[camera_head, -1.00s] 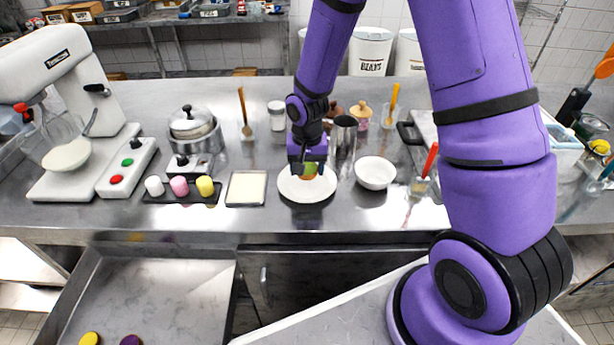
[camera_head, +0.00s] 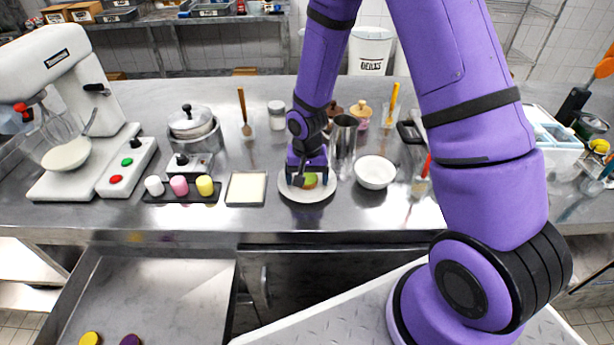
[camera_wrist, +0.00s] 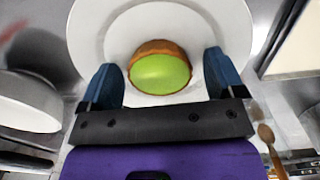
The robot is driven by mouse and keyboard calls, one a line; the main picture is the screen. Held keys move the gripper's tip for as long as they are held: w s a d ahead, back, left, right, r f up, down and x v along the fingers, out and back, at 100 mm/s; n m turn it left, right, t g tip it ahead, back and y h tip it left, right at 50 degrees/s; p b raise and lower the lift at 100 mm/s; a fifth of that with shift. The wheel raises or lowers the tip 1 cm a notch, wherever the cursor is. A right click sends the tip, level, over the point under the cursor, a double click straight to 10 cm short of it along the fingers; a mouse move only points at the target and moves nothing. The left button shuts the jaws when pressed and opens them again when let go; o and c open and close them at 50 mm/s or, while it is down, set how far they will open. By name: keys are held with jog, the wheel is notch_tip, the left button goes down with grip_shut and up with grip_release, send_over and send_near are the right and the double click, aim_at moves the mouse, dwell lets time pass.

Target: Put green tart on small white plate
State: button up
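The green tart (camera_head: 310,181), with a brown crust and green top, sits on the small white plate (camera_head: 308,198) on the steel counter. In the wrist view the tart (camera_wrist: 160,73) lies within the round white plate (camera_wrist: 88,32), near its middle. My gripper (camera_head: 313,179) is low over the plate.
A white bowl (camera_head: 375,172) stands right of the plate, and a metal cup (camera_head: 343,142) behind it. A square tray (camera_head: 246,188) lies to the left, beside a dark tray of small coloured cylinders (camera_head: 180,196). The counter in front of the plate is clear.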

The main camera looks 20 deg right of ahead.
jog(key=shift+r, duration=0.15)
jog(key=s+d+r+n+t, duration=0.15)
jog(key=s+r, duration=0.25)
jog(key=r, duration=1)
jog(key=s+d+r+n+t, duration=0.15)
jog(key=s+r, duration=0.25)
jog(key=r, duration=1.1)
jog(key=s+d+r+t, duration=0.1)
jog(key=s+r, duration=0.3)
jog(key=s, duration=0.4)
jog(key=s+d+r+n+t, duration=0.1)
jog(key=s+d+r, duration=0.1)
jog(key=s+r, duration=0.3)
jog(key=s, duration=0.3)
jog(key=shift+d+n, duration=0.15)
jog(key=shift+n, duration=0.15)
jog(key=shift+w+r, duration=0.1)
jog(key=shift+c, duration=0.5)
